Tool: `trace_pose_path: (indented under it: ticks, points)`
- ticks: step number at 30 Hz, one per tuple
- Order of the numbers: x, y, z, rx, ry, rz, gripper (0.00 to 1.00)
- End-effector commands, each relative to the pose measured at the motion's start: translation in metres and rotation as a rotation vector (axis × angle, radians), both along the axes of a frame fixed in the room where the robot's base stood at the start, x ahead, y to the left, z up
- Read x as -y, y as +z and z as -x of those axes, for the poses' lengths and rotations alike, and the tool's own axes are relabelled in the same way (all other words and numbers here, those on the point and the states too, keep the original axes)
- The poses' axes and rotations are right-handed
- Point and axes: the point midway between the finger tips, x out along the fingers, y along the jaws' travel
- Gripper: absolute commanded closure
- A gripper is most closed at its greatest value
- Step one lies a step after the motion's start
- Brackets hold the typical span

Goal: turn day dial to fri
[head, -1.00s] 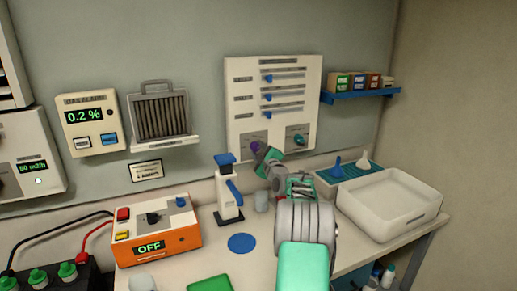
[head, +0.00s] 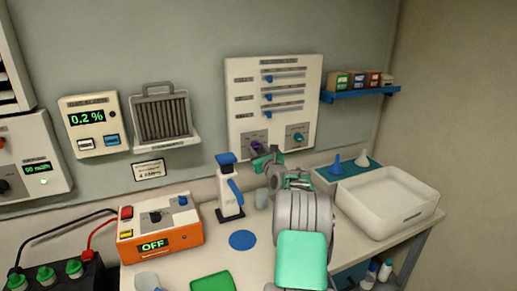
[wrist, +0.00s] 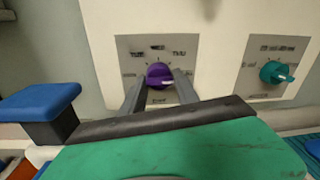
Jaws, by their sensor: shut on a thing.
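The day dial is a purple knob (wrist: 159,75) on a grey plate at the lower left of the white wall panel (wrist: 221,22). Day labels ring it; TUE, WED and THU can be made out along the top, and the lower and side ones are too small or covered. My gripper (wrist: 161,88) is shut on the knob, one finger on each side. A pale mark shows on the knob's lower right, but I cannot tell which day it points at. In the head view, my gripper (head: 266,158) reaches the panel and hides most of the purple dial (head: 255,146).
A teal dial (wrist: 276,73) sits to the right on the same panel. A blue-topped bottle (head: 229,190) stands left of my arm. A white tray (head: 388,203) and blue and white funnels (head: 336,163) are at right. An orange OFF box (head: 160,230) is at left.

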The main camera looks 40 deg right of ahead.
Motion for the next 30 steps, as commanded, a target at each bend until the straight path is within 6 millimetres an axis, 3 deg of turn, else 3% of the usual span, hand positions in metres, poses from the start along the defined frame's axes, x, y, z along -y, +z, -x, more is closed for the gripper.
trace_pose_path:
  ticks: [17, 18, 25, 30]
  points:
    - [-0.0011, -0.0058, 0.0, 0.004, 0.002, -0.043, 1.0]
    - [-0.0012, -0.0058, 0.0, 0.004, 0.002, -0.043, 0.62]
    - [-0.0008, -0.003, -0.0001, 0.006, 0.002, -0.039, 0.43]
    - [-0.0005, -0.0018, -0.0001, 0.008, 0.001, -0.037, 0.43]
